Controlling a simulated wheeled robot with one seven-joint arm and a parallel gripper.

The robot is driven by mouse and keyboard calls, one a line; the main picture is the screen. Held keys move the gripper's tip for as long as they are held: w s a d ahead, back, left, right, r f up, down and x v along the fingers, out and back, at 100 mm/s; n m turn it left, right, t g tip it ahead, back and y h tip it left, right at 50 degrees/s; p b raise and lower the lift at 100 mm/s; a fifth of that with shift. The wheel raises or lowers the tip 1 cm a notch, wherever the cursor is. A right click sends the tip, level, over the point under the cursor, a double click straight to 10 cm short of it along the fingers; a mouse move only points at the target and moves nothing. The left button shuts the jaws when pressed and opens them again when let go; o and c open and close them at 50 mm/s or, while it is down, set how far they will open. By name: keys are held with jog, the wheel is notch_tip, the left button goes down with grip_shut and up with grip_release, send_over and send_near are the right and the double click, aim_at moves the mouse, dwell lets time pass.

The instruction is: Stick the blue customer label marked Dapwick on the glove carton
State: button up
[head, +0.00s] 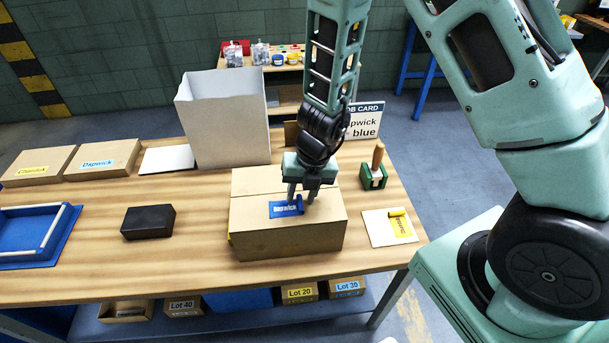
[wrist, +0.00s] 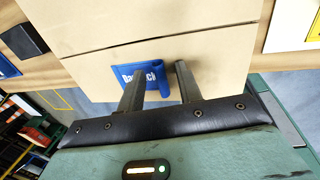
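The brown carton (head: 286,235), which I take for the glove carton, stands at the middle of the table. The blue label (head: 281,210) reads Dapwick and lies on its top, with its right end curled up; it also shows in the wrist view (wrist: 150,56). My gripper (head: 301,199) points down over the label's right end. In the wrist view its fingers (wrist: 160,68) stand apart, on either side of the curled end, partly covering the label. I see no clear grip on it. Whether the label's underside is fully down on the carton cannot be told.
A yellow label on a cream backing sheet (head: 378,231) lies right of the carton. A green-based tool with a wooden handle (head: 374,177) stands behind it. A black block (head: 148,222) lies left, a tall pale box (head: 228,120) behind. Two flat labelled cartons (head: 102,160) sit far left.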

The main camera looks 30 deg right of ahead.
jog(key=p+v, duration=0.8)
jog(key=v, duration=0.9)
jog(key=s+a+r+m+b, duration=0.1)
jog(key=s+a+m+b, duration=0.3)
jog(key=s+m, duration=0.5)
jog(key=s+a+r+m+h+b, duration=0.1)
jog(key=s+a+r+m+b, duration=0.1)
jog(key=s+a+m+b, duration=0.3)
jog(key=s+m, duration=0.4)
jog(key=m, duration=0.6)
jog(key=shift+s+a+m+g+h, duration=0.3)
jog(key=shift+s+g, duration=0.1)
jog(key=shift+r, duration=0.15)
jog(key=shift+c, duration=0.4)
